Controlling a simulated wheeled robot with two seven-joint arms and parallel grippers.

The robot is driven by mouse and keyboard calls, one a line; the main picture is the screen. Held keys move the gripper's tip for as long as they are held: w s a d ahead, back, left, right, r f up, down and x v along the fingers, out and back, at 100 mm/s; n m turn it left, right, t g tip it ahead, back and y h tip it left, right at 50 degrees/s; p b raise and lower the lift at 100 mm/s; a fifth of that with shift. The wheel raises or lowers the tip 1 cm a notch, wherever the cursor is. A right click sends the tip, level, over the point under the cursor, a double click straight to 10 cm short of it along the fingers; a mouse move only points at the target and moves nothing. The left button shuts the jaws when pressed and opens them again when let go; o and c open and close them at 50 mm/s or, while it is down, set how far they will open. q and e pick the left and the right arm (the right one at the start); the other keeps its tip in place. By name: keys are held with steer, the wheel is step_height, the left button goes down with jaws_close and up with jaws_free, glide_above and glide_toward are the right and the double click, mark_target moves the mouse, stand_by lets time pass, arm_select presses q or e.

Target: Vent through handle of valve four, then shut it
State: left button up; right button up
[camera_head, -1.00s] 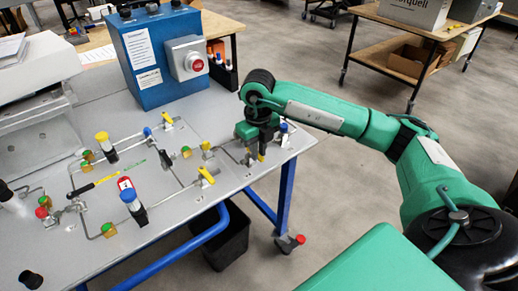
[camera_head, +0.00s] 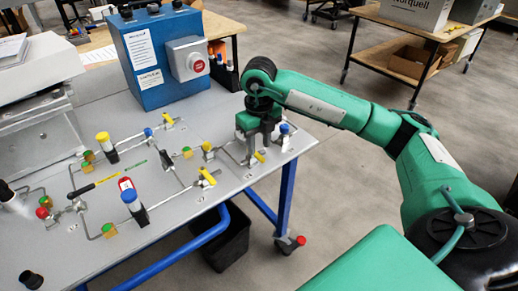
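My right gripper (camera_head: 254,155) points down over the right end of the pipework on the grey bench. A valve with a yellow handle (camera_head: 260,156) sits right at its fingertips; the gripper partly covers this valve. I cannot tell whether the fingers touch the handle or how far apart they are. Other yellow valve handles stand at the back (camera_head: 168,118), in the middle (camera_head: 207,146) and nearer the front (camera_head: 207,175). No readable number shows which is valve four. My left gripper is out of view.
A blue box (camera_head: 160,60) with a red button (camera_head: 198,66) stands behind the pipework. A blue-capped part (camera_head: 284,130) is close to the right of my gripper. Pale haze (camera_head: 18,207) shows at the left edge.

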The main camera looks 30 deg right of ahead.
mark_target(259, 156)
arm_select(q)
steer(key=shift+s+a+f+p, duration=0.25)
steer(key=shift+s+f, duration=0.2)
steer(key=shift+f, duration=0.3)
arm_select(e)
step_height(259, 156, up, 11)
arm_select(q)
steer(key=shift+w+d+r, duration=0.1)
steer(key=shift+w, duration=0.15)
arm_select(e)
steer(key=shift+f, duration=0.15)
